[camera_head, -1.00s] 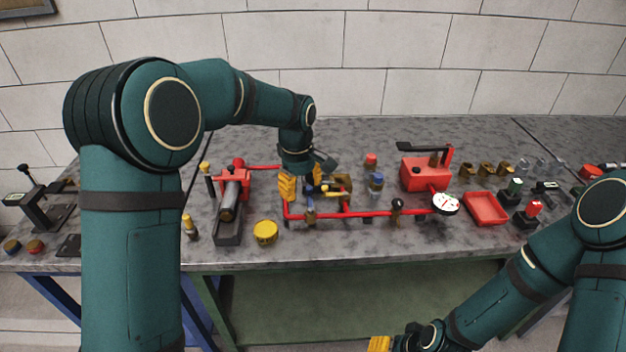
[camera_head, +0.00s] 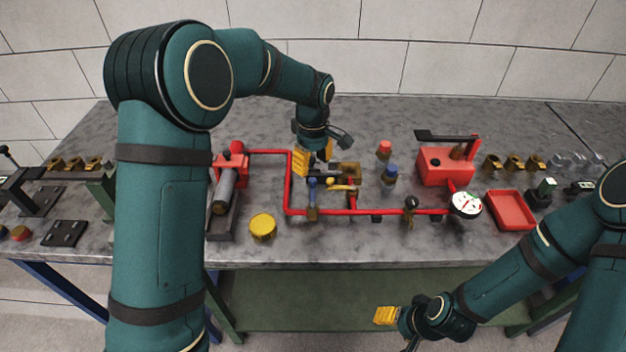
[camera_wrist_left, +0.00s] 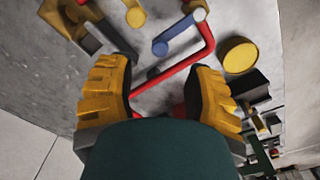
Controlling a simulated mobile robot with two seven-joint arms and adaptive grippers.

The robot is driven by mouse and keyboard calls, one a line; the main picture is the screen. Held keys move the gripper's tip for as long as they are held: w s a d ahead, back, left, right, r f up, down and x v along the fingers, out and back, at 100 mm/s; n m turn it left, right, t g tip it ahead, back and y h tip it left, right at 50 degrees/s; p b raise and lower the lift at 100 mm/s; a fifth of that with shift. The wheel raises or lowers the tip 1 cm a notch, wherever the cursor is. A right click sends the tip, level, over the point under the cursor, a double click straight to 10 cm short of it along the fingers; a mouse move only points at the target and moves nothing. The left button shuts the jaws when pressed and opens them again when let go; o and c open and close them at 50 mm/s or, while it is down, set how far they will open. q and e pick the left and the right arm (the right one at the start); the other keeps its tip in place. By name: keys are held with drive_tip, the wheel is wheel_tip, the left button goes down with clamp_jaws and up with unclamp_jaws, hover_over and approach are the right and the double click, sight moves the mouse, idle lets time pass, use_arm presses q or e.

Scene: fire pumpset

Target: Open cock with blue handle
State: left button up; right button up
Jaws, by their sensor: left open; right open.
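The cock's blue handle (camera_head: 313,189) stands on the red pipework (camera_head: 289,185) near its left upright run. In the left wrist view the blue handle (camera_wrist_left: 180,36) lies just beyond my fingertips, close to a red pipe bend. My left gripper (camera_head: 314,158) hangs above the pipework, behind the blue handle in the head view. In the left wrist view its yellow fingers (camera_wrist_left: 160,75) are spread wide with nothing between them but a red pipe and table further off; they look apart from the handle. My right gripper (camera_head: 386,315) is open and empty, low in front of the table.
A yellow handle (camera_head: 340,187) and a brass-coloured valve body (camera_head: 346,170) sit close right of the blue handle. A yellow cap (camera_head: 263,226) stands front left. A red tank (camera_head: 445,166), gauge (camera_head: 466,204) and red tray (camera_head: 511,209) stand to the right. The front table strip is mostly clear.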

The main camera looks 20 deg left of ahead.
sight(313, 179)
use_arm(q)
wheel_tip(313, 179, down, 6)
drive_tip(key=shift+r+b, duration=0.1)
drive_tip(key=shift+b, duration=0.25)
clamp_jaws()
